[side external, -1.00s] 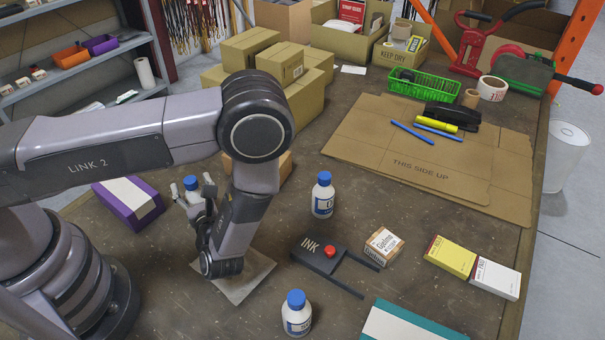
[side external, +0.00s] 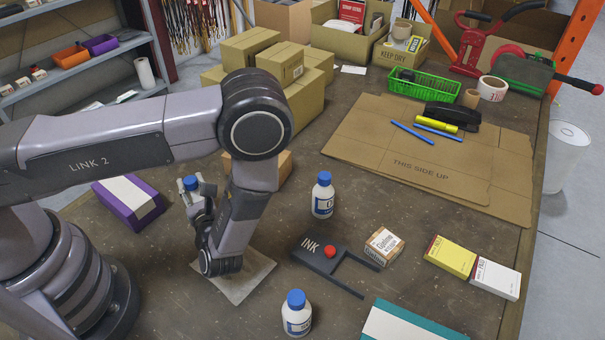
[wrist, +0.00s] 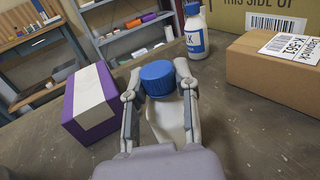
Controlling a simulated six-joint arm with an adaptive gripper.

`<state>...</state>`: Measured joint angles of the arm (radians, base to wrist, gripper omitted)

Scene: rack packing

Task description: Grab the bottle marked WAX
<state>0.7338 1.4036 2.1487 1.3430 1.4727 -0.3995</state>
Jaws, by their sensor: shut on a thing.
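My gripper (side external: 191,182) is shut on a white bottle with a blue cap (wrist: 157,77), with one finger on each side just below the cap. The bottle's label is turned away or hidden, so I cannot read it. Another blue-capped bottle (wrist: 195,40) stands farther back in the wrist view, with only part of its label showing. In the side view, two more such bottles stand on the table, one right of my arm (side external: 322,203) and one at the front (side external: 297,320). I cannot read their labels.
A purple and white box (side external: 148,208) lies left of my gripper. A cardboard box (wrist: 262,68) stands to the right in the wrist view. A black INK holder (side external: 322,255) and small boxes (side external: 383,247) lie to the right. A flat cardboard sheet (side external: 360,145) lies behind.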

